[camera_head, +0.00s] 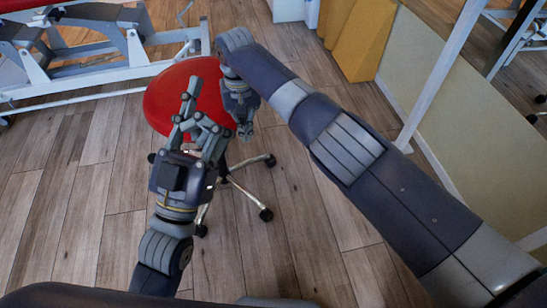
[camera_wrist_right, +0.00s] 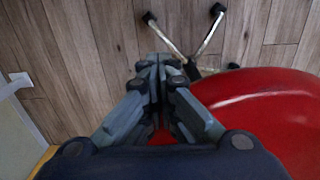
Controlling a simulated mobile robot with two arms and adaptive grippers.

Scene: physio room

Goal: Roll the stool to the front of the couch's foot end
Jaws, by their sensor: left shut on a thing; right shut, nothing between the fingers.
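The stool has a round red seat (camera_head: 165,100) and chrome legs on black castors; it stands upright on the wooden floor. The seat also shows at the right of the right wrist view (camera_wrist_right: 270,105). My left gripper (camera_head: 192,105) is at the seat's near side, shut on the seat's edge; its fingers hide part of the rim. My right gripper (camera_head: 246,132) is shut and empty at the seat's right edge; its closed fingers show in the right wrist view (camera_wrist_right: 158,65). I cannot tell whether they touch the seat.
Yellow wedge blocks (camera_head: 361,42) stand against the wall at the back right. A pale upright post (camera_head: 440,72) and a mirror are at the right. The floor (camera_head: 65,190) left of the stool is clear up to the couch frame.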

